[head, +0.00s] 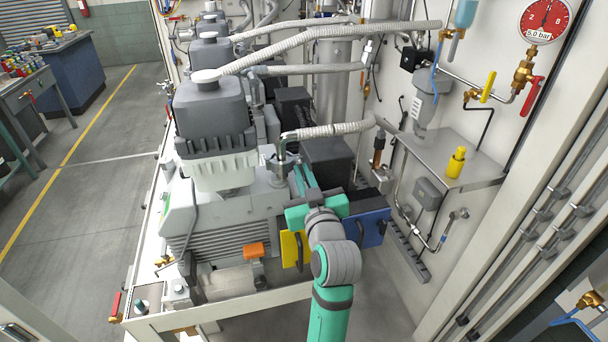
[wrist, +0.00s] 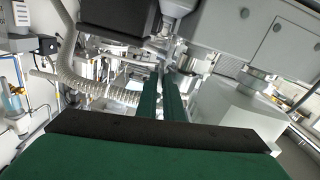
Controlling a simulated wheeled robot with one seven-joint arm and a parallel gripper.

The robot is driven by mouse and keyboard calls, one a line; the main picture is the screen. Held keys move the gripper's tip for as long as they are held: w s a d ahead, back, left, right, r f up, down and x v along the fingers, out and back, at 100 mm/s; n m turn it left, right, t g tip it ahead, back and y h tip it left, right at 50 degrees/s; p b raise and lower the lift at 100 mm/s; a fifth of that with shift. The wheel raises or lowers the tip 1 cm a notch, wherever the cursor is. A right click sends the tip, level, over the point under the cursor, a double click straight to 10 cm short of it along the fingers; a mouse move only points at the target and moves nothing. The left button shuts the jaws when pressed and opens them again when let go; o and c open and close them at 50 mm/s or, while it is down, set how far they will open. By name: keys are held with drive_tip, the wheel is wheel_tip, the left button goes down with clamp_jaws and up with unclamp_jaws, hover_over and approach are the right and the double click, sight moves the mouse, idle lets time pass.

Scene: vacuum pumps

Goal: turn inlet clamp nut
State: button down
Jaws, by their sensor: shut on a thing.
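The inlet clamp (head: 277,163) is a small grey metal fitting on top of the nearest pump, where a ribbed metal hose (head: 335,130) comes down through an elbow. My gripper (head: 297,168) reaches toward it from the front right with its green fingers pointing away. In the wrist view, the fingers of my gripper (wrist: 166,72) lie close together, with their tips at small metal parts below the grey housing. The gripper is shut on the clamp nut, which is too small and too covered by the fingertips to see clearly.
The nearest grey pump (head: 215,125) stands left of my arm. A yellow panel (head: 294,248) and a blue panel (head: 370,228) flank my wrist. A steel shelf (head: 445,160) with a yellow bottle (head: 456,162) is at right. Open floor (head: 80,200) lies at left.

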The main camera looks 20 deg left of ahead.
drive_tip(key=shift+m, duration=0.8)
drive_tip(key=c, duration=1.8)
unclamp_jaws()
drive_tip(key=shift+s, duration=0.1)
drive_tip(key=shift+v, duration=0.95)
drive_tip(key=shift+d, duration=0.1)
drive_tip(key=v, duration=0.5)
drive_tip(key=shift+s+d, duration=0.2)
drive_tip(key=shift+s, duration=0.15)
